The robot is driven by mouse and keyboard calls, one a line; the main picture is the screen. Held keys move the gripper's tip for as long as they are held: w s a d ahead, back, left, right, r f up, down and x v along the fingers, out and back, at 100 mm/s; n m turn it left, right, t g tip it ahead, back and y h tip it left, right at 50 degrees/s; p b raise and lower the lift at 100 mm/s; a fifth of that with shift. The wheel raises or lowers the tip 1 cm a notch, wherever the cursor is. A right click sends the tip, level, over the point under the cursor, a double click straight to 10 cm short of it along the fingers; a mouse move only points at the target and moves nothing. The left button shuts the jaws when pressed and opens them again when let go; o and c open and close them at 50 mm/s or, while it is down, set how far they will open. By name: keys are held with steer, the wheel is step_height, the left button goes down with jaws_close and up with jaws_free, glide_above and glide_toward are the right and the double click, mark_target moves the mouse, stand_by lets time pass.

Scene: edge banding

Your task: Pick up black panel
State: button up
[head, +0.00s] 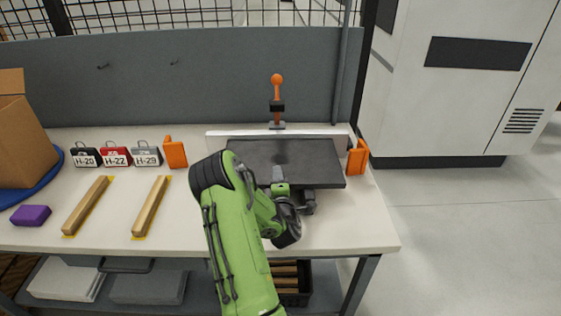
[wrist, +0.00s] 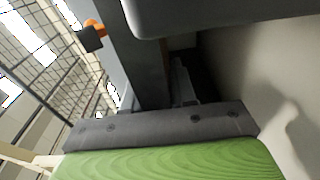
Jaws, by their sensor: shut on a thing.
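The black panel (head: 285,158) is a flat dark rectangle at the right part of the white workbench, in front of a long white strip (head: 220,134). My gripper (head: 306,195) is at the panel's near edge, right of its middle, and is shut on it. The fingertips are partly hidden by the panel and my green arm. In the wrist view, the dark panel (wrist: 225,12) crosses the top, close in front of the gripper's grey palm. I cannot tell whether the panel touches the bench or is raised a little.
An orange-handled clamp (head: 277,95) stands behind the panel. Orange blocks stand left (head: 175,153) and right (head: 357,157) of it. A grey back wall (head: 190,85) bounds the bench.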

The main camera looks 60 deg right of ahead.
jaws_close()
stand_by(0.9)
